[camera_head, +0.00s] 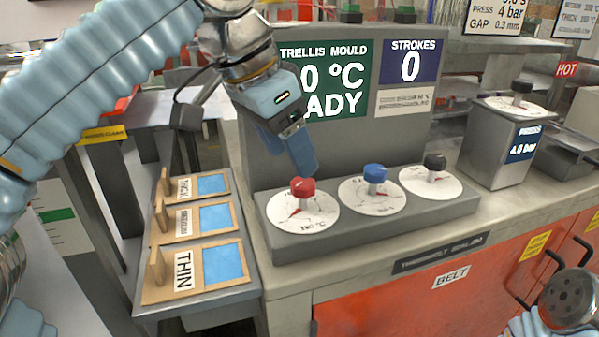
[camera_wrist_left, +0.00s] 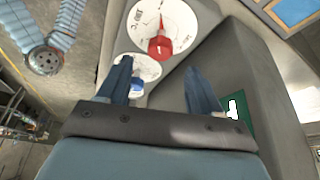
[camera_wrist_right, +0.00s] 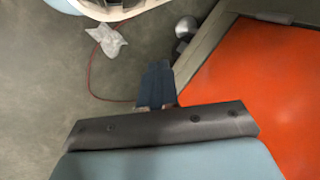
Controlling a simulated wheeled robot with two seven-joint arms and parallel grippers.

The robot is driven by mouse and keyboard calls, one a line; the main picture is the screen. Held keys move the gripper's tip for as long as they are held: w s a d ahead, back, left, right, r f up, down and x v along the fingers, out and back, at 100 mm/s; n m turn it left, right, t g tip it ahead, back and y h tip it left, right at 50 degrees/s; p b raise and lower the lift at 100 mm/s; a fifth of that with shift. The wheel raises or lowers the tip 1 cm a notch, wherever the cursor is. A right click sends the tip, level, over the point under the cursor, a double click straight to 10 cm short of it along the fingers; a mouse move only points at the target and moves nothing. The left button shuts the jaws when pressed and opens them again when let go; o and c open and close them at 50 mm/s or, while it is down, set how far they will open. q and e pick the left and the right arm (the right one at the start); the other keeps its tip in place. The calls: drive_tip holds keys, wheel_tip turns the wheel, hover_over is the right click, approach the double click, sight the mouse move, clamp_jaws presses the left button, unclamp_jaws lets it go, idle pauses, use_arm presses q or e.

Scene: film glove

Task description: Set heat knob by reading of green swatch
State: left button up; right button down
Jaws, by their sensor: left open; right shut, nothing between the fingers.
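The red knob (camera_head: 302,188) sits on a round white dial at the left end of the grey console (camera_head: 350,228); small lettering below it looks like °C. My left gripper (camera_head: 303,162) hangs just above and behind the red knob, apart from it. In the left wrist view its fingers (camera_wrist_left: 160,82) are open and empty, with the red knob (camera_wrist_left: 160,46) beyond them. Three wooden holders at left carry swatches that look light blue: THICK (camera_head: 213,184), a middle one with unreadable label (camera_head: 217,217), and THIN (camera_head: 225,262). My right gripper (camera_wrist_right: 156,75) is shut and empty.
Blue (camera_head: 376,173) and black (camera_head: 434,162) knobs stand right of the red one. A green panel (camera_head: 340,75) reads "TRELLIS MOULD", partly hidden by my left arm. A pale gauge with a green band (camera_head: 56,215) is at far left. An orange cabinet front (camera_wrist_right: 265,90) is beside my right gripper.

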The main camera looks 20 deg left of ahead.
sight(302, 182)
use_arm(q)
drive_tip(key=x, duration=0.5)
drive_tip(key=shift+w+d+f, duration=0.1)
drive_tip(key=shift+w+f, duration=0.05)
drive_tip(key=shift+f, duration=0.1)
drive_tip(key=c, duration=1.1)
drive_tip(key=shift+o, duration=0.2)
